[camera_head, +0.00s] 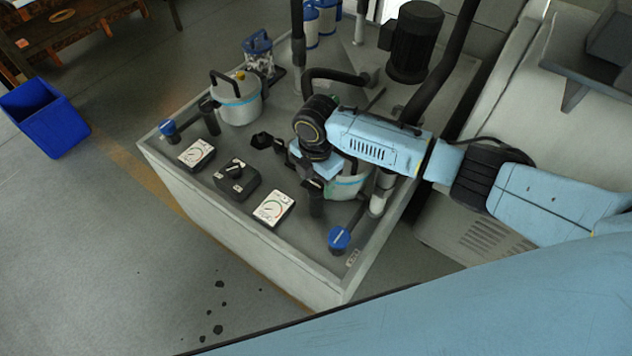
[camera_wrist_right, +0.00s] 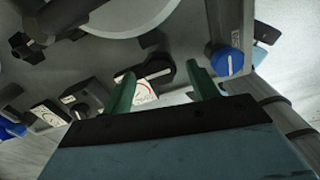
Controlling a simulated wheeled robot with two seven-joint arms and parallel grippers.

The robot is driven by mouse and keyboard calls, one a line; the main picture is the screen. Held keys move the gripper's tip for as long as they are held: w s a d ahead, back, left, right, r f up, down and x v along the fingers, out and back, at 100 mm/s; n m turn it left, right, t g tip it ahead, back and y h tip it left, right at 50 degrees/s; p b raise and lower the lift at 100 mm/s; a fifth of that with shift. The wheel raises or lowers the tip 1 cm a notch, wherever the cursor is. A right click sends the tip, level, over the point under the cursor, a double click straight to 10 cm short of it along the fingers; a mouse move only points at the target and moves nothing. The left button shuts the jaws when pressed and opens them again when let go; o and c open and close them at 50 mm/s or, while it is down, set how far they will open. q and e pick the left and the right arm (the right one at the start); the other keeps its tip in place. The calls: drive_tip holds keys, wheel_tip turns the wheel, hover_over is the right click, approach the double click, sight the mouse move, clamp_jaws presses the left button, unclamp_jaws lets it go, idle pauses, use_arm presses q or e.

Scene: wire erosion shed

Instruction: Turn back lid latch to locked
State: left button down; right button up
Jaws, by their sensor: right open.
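The right-hand pot (camera_head: 345,187), pale with a blue band, sits on the grey bench under my right arm and is partly hidden by it. A black latch with a white line (camera_wrist_right: 155,74) shows beside the pot rim (camera_wrist_right: 135,22) in the right wrist view. In the head view, a dark upright part (camera_head: 316,203) at the pot's near side looks like the same latch. My right gripper (camera_head: 312,180) is open over it. Its green fingers (camera_wrist_right: 160,78) appear on either side of the latch in the wrist view; I cannot tell whether they touch it. My left gripper is out of view.
Two gauges (camera_head: 272,208) (camera_head: 197,153), a black box with a rotary knob (camera_head: 236,180) and blue knobs (camera_head: 339,239) (camera_head: 168,128) line the bench edges. Another lidded pot (camera_head: 238,103) stands at left. A black motor (camera_head: 412,42) and hoses crowd the back.

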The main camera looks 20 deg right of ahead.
drive_tip(key=shift+f, duration=0.45)
